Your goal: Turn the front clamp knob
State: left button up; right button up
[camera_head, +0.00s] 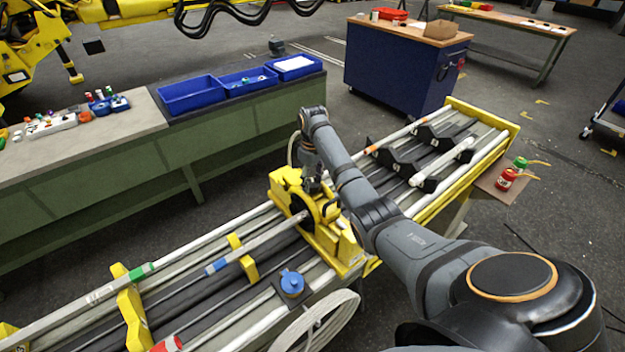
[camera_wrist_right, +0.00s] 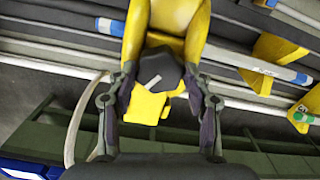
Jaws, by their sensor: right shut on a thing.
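The yellow clamp (camera_head: 335,243) stands across the rails of the long bench. Its front clamp knob (camera_wrist_right: 168,72) is dark with a pale mark, and it shows between the fingers in the right wrist view. My right gripper (camera_head: 312,186) comes down on the clamp's far end. In the right wrist view, my right gripper (camera_wrist_right: 161,92) has one finger on each side of the knob and is shut on it. In the head view the knob is hidden by the gripper. My left gripper is not in view.
Long tubes with green (camera_head: 142,271) and blue (camera_head: 215,266) bands lie on the bench, left of the clamp. A blue cap (camera_head: 291,283) and a coiled hose (camera_head: 335,318) are near its front edge. Black cradles (camera_head: 432,133) stand to the right. A green bench (camera_head: 240,128) with blue bins runs behind.

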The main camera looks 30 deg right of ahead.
jog(key=m, duration=0.4)
jog(key=shift+m, duration=0.3)
jog(key=m, duration=0.5)
jog(key=shift+f, duration=0.1)
jog(key=m, duration=0.5)
jog(key=shift+s, duration=0.1)
jog(key=m, duration=1.5)
jog(key=shift+a, duration=0.1)
jog(key=m, duration=0.4)
jog(key=shift+m, duration=0.4)
jog(key=m, duration=0.4)
jog(key=shift+m, duration=0.4)
